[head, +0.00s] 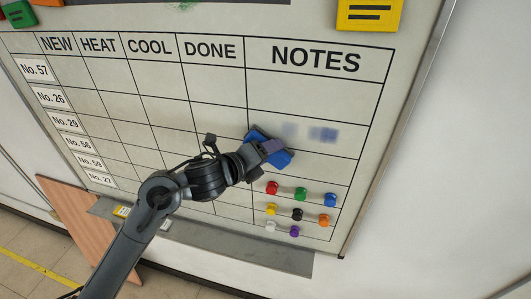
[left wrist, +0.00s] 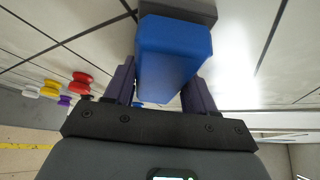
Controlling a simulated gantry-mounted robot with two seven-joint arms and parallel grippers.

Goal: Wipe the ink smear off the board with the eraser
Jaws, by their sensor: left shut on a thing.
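The whiteboard (head: 215,80) hangs on the wall with a printed grid headed NEW, HEAT, COOL, DONE and NOTES. A blurred blue ink smear (head: 323,135) is in the NOTES column, with a fainter patch (head: 289,131) to its left. My left gripper (head: 268,147) is shut on the blue eraser (head: 284,158) at the left of the NOTES column, below and left of the smear. In the left wrist view the eraser (left wrist: 172,55) sits between the two fingers, its grey pad toward the board. Whether the pad touches the board is unclear. My right gripper is not in view.
Several coloured magnets (head: 300,194) sit on the board just below and right of the eraser. A grey ledge (head: 215,237) runs under the board. Yellow (head: 369,14) and green (head: 18,12) cards are near the top. A brown panel (head: 78,212) stands at lower left.

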